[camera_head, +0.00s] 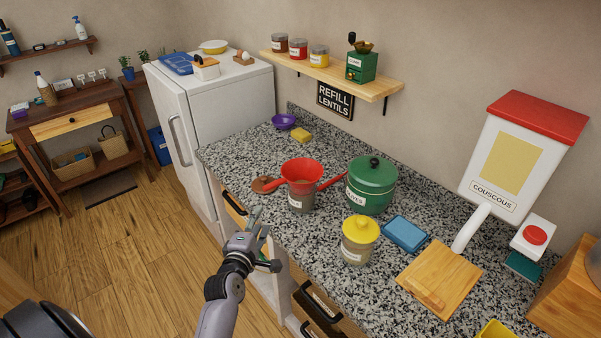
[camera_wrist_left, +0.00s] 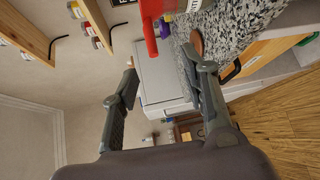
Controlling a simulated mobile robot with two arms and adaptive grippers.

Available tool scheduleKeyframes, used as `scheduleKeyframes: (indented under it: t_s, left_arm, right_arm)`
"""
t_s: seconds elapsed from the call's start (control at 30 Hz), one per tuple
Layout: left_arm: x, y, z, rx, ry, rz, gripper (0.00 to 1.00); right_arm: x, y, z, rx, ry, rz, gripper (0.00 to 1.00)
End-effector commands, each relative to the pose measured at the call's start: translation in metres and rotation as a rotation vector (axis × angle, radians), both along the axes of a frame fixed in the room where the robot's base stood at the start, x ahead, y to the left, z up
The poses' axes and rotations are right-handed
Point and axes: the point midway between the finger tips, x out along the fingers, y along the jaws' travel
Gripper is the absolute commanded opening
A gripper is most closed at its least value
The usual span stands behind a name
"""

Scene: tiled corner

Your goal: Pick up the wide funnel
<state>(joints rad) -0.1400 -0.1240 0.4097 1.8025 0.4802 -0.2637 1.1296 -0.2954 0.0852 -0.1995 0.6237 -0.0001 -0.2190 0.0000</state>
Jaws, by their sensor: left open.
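The wide red funnel (camera_head: 301,171) sits mouth up on a labelled jar (camera_head: 300,202) near the counter's front edge. A red handle-like part sticks out to its right. In the left wrist view, red parts of the funnel (camera_wrist_left: 151,33) show at the top, cut off by the frame. My left gripper (camera_head: 264,238) is open and empty, in front of the counter edge, below and left of the funnel in the head view and apart from it. Its spread fingers also show in the left wrist view (camera_wrist_left: 163,78). My right gripper is not in view.
A green lidded pot (camera_head: 372,188) stands close right of the funnel. A yellow-lidded jar (camera_head: 358,241) is nearer the front. A brown round piece (camera_head: 263,184) lies left of the funnel. A blue box (camera_head: 405,233) and a wooden board (camera_head: 440,277) lie further right.

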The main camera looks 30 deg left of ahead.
Motion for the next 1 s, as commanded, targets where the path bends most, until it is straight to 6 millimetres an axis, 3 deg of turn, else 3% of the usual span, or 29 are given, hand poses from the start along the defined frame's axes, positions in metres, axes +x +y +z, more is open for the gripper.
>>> scheduleKeyframes:
  t_s: [0.03, 0.13, 0.37, 0.6, 0.87, 1.0]
  left_arm:
    - [0.0, 0.004, 0.012, -0.017, -0.022, 0.012, 0.41]
    - [0.007, 0.008, 0.017, -0.029, -0.04, 0.018, 0.41]
    - [0.052, 0.022, 0.006, -0.028, -0.041, 0.018, 0.41]
    - [0.098, 0.035, -0.004, -0.027, -0.038, 0.017, 0.41]
    - [0.117, 0.04, -0.004, -0.025, -0.036, 0.017, 0.41]
    - [0.134, 0.039, -0.011, -0.026, -0.037, 0.016, 0.41]
  right_arm:
    - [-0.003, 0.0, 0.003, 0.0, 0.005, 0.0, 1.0]
    - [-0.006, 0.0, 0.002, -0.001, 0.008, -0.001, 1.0]
    - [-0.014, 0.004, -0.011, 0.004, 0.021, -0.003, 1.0]
    - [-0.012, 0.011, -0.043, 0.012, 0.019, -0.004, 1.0]
    - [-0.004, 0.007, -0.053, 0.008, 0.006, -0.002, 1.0]
    - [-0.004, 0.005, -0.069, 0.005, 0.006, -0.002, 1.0]
